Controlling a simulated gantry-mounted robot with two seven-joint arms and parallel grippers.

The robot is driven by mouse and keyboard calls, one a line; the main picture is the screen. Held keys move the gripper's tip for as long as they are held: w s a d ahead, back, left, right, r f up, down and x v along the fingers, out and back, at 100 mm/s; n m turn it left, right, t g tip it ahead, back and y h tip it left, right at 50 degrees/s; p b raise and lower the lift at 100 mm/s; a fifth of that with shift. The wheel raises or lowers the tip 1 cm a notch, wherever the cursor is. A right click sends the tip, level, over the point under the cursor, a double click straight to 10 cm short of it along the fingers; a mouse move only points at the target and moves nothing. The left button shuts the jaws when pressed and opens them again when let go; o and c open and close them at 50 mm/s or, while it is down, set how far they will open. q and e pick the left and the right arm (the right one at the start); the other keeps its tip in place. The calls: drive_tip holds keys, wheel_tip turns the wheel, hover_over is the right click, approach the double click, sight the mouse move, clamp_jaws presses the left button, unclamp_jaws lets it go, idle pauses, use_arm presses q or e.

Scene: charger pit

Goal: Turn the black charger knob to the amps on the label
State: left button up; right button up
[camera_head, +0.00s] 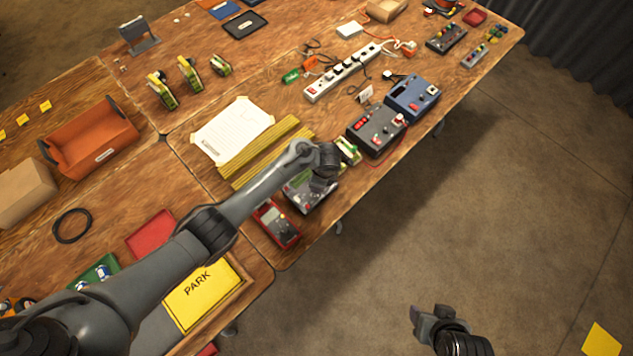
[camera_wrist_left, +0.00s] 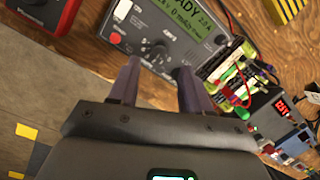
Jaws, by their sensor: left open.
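A grey charger (camera_wrist_left: 150,30) lies below my left gripper (camera_wrist_left: 158,66) in the left wrist view. Its lit green display (camera_wrist_left: 188,12) reads READY, 2.0 A and 0 mAh. A dark knob (camera_wrist_left: 158,52) shows on its face between my fingertips. My left gripper is open, its fingers apart over the charger's near edge; I cannot tell whether they touch the knob. In the head view the charger (camera_head: 308,195) is partly hidden under my left gripper (camera_head: 325,178). No amps label is readable. My right gripper (camera_head: 430,318) hangs over the floor, away from the table.
A red meter (camera_head: 276,223) lies beside the charger. A green-and-yellow battery pack (camera_head: 348,150) sits on its other side, with wires close by. A dark charger (camera_head: 376,130) and a blue one (camera_head: 412,97) stand farther along the table. Yellow strips (camera_head: 262,150) lie behind.

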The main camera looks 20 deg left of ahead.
use_arm(q)
drive_tip(key=r, duration=0.3)
drive_tip(key=r+p, duration=0.1)
drive_tip(key=shift+s+d+r, duration=0.2)
drive_tip(key=shift+d+r, duration=0.1)
drive_tip(key=shift+d, duration=0.1)
